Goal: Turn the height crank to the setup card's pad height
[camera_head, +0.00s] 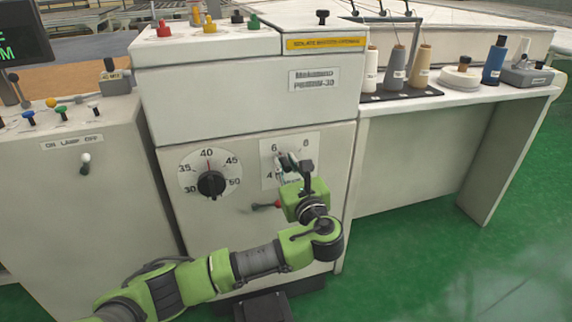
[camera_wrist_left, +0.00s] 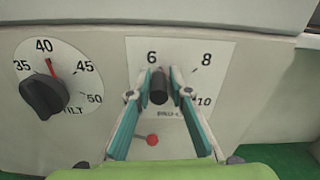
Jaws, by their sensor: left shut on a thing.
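The pad dial plate shows on the cabinet front in the head view (camera_head: 269,158), with a scale of 4, 6, 8 and more. It also shows in the wrist view (camera_wrist_left: 218,62), where 6, 8 and 10 are readable. A dark crank grip (camera_wrist_left: 158,88) points outward from it, below and between 6 and 8. My left gripper (camera_head: 287,163) is at this dial, and its teal fingers (camera_wrist_left: 159,90) are shut on the crank grip from both sides. The crank's arm and any pointer are mostly hidden. I cannot make out a setup card. My right gripper is out of view.
Left of it is the tilt dial (camera_head: 211,184), its red pointer just past 40. A red-knobbed lever (camera_head: 277,205) sits below the pad dial, close to my left gripper. Thread cones (camera_head: 397,68) stand on the right-hand table. Green floor is free in front at right.

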